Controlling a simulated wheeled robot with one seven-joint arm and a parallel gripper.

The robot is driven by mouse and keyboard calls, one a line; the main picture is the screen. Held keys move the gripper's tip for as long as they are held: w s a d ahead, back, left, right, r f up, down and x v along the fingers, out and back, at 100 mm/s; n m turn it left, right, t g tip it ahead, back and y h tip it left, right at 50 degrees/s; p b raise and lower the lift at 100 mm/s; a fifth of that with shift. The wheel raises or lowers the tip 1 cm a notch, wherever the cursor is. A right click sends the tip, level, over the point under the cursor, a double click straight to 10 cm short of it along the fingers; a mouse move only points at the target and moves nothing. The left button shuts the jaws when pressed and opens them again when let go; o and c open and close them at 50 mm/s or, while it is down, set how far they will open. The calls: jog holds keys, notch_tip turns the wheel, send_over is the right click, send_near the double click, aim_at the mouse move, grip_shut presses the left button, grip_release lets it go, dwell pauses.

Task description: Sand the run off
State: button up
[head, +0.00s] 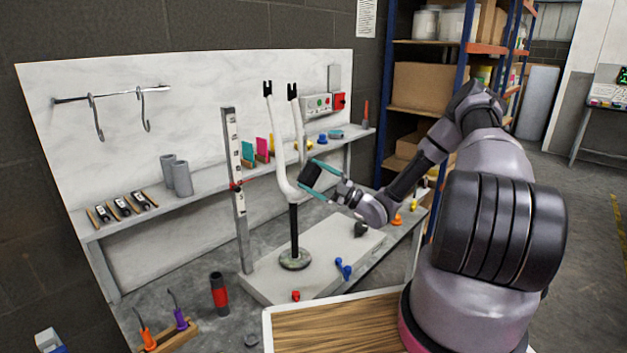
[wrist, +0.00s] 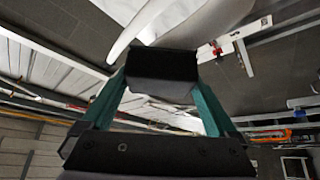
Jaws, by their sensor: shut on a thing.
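A white fork (head: 284,165) with two upright prongs stands on a black post (head: 293,230) with a round base, on the light slab. My gripper (head: 313,179) is at the right side of the fork's lower part, its teal fingers shut on a black block (head: 311,172). In the wrist view the block (wrist: 162,68) sits squarely between the fingertips (wrist: 160,85), with the white fork (wrist: 185,22) just beyond it. The block is at or very close to the fork; I cannot tell if they touch. No run in the paint can be made out.
A marked upright post (head: 238,190) stands left of the fork. Blue (head: 344,268) and red (head: 295,296) small items lie on the slab (head: 262,285). A black-and-red cylinder (head: 219,294) stands at front left. The back shelf (head: 205,185) holds tubes and coloured cards.

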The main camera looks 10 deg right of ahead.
aim_at(300, 127)
jog(key=shift+a+r, duration=0.1)
jog(key=shift+r, duration=4.95)
jog(key=shift+w+r, duration=0.15)
jog(key=shift+r, duration=1.7)
jog(key=shift+f, duration=0.1)
jog(key=shift+f, duration=7.25)
jog(key=s+d, duration=0.3)
jog(key=s, duration=0.2)
jog(key=shift+d, duration=0.25)
